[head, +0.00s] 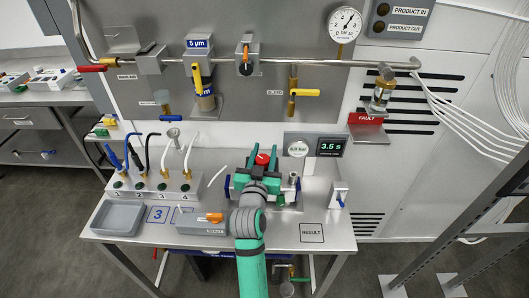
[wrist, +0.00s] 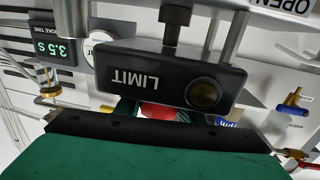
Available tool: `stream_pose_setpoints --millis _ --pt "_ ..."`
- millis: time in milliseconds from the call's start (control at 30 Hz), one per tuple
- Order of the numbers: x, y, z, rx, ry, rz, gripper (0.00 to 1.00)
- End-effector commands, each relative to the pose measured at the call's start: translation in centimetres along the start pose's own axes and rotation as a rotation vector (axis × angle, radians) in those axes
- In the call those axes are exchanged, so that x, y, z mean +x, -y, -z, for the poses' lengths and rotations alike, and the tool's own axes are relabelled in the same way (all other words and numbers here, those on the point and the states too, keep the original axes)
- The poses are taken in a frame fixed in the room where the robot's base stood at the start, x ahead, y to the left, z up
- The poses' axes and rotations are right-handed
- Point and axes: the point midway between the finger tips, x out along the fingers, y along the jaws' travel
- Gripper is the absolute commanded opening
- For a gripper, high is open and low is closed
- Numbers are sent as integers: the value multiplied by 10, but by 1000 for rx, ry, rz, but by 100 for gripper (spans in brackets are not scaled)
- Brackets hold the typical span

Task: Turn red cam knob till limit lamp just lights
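The red cam knob (head: 262,159) sits between the fingers of my gripper (head: 262,165) in the head view, on the bench fixture. In the wrist view the red knob (wrist: 156,111) shows only partly, below a black box marked LIMIT (wrist: 140,78), with green finger parts at its sides. My gripper's fingers stand apart around the knob; I cannot tell whether they touch it. The round limit lamp (wrist: 203,94) on the box is dark amber and looks unlit. The knob's lower part is hidden.
A display reading 3.5 s (head: 331,146) and a small gauge (head: 298,149) stand behind the fixture. Pipes and valves run above.

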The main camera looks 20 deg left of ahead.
Motion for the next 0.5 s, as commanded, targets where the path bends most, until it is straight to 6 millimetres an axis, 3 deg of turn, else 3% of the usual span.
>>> stream_pose_setpoints --millis 500 --pt "0 4 0 2 2 130 13"
